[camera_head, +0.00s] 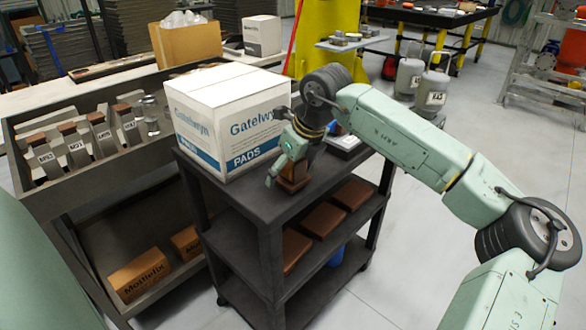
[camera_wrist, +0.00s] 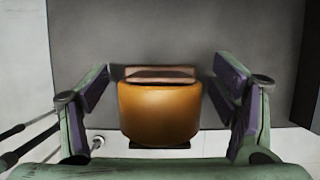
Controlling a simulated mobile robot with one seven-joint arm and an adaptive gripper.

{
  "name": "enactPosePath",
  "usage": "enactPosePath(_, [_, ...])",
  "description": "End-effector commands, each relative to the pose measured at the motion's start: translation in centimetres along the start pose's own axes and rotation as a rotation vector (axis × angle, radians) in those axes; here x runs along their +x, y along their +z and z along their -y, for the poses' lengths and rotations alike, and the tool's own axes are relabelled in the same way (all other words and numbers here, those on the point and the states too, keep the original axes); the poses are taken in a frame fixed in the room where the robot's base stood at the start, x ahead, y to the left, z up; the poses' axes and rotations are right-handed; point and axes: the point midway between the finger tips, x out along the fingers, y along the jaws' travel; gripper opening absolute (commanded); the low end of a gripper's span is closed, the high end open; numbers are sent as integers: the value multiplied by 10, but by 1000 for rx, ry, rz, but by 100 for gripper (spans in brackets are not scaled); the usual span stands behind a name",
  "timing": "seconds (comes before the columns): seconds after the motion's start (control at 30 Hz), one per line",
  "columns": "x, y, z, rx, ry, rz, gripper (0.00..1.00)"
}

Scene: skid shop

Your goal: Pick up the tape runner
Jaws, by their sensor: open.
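A brown, rounded block-like object (camera_head: 293,177), which looks like the tape runner, stands on the dark cart top near its front edge. In the wrist view it shows as an orange-brown body (camera_wrist: 159,113) with a flat, paler brown part at its far side. My gripper (camera_head: 281,172) is low over the cart top at this object. In the wrist view my gripper (camera_wrist: 161,82) is open, one finger on each side of it, with a visible gap on both sides. My gripper partly hides the object in the head view.
A white Gatelwyn pads box (camera_head: 229,122) stands close left on the cart (camera_head: 252,196). A dark flat device (camera_head: 345,144) lies behind my gripper. A rack with labelled grey pieces (camera_head: 76,149) stands left.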

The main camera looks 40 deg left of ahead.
Motion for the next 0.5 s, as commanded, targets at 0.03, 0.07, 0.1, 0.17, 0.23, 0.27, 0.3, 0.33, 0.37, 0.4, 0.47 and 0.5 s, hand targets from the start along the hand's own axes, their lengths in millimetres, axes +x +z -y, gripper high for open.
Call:
enactPosePath(0.03, [0, 0, 0, 0, 0, 0, 80])
enactPosePath(0.07, [0, 0, 0, 0, 0, 0, 80])
enactPosePath(0.1, [0, 0, 0, 0, 0, 0, 80])
enactPosePath(0.17, [0, 0, 0, 0, 0, 0, 79])
enactPosePath(0.23, [0, 0, 0, 0, 0, 0, 75])
enactPosePath(0.27, [0, 0, 0, 0, 0, 0, 73])
enactPosePath(0.3, [0, 0, 0, 0, 0, 0, 70])
enactPosePath(0.33, [0, 0, 0, 0, 0, 0, 68])
enactPosePath(0.37, [0, 0, 0, 0, 0, 0, 66])
enactPosePath(0.4, [0, 0, 0, 0, 0, 0, 63])
enactPosePath(0.47, [0, 0, 0, 0, 0, 0, 59])
enactPosePath(0.5, [0, 0, 0, 0, 0, 0, 57])
